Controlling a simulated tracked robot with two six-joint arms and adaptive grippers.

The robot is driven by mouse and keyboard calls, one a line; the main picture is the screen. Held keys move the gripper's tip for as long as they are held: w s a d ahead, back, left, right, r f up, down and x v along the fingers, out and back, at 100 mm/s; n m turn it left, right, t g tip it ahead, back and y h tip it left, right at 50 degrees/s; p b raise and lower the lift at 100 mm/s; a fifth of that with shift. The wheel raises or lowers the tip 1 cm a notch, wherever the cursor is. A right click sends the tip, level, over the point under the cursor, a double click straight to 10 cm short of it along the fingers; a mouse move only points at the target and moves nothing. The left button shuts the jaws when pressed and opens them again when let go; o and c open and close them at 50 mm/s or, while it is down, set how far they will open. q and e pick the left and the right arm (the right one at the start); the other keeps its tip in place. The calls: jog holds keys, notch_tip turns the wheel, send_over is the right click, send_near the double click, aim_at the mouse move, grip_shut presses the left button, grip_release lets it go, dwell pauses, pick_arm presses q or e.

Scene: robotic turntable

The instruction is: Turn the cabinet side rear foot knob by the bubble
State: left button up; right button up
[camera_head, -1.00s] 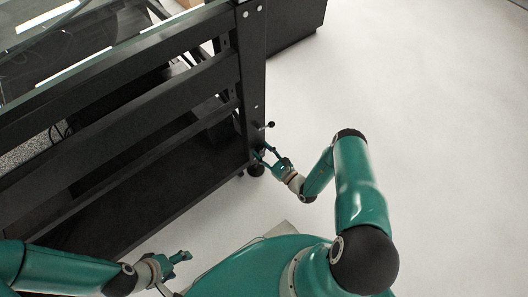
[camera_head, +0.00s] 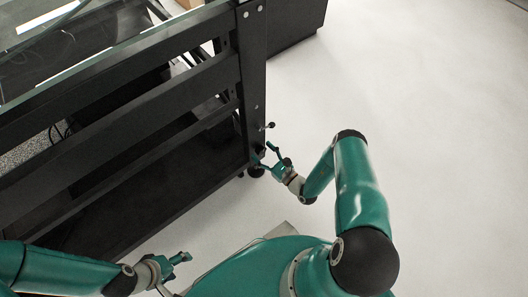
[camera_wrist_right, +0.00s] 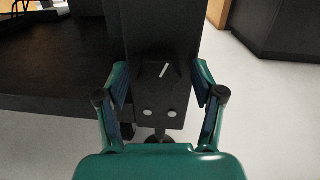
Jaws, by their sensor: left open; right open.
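A dark knob (camera_wrist_right: 152,77) with a white pointer line sits low on the black cabinet's corner post (camera_wrist_right: 162,28), above two pale bolt heads (camera_wrist_right: 160,113). In the right wrist view the line leans slightly right of upright. My right gripper (camera_wrist_right: 159,72) is open, one finger on each side of the knob, with visible gaps. In the head view my right gripper (camera_head: 264,153) is at the foot of the post; the knob is too small to make out there. A black foot (camera_head: 256,171) stands below it. My left gripper (camera_head: 184,258) is open and empty above the floor.
A small black ball on a stem (camera_head: 270,125) sticks out of the post just above my right gripper. The cabinet's side rails (camera_head: 150,115) run off to the left. Another dark cabinet (camera_head: 290,32) stands behind. The pale floor on the right is clear.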

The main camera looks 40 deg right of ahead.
jog(key=s+d, duration=0.1)
jog(key=s, duration=1)
jog(key=shift+s+d+f, duration=0.4)
jog(key=shift+r, duration=0.1)
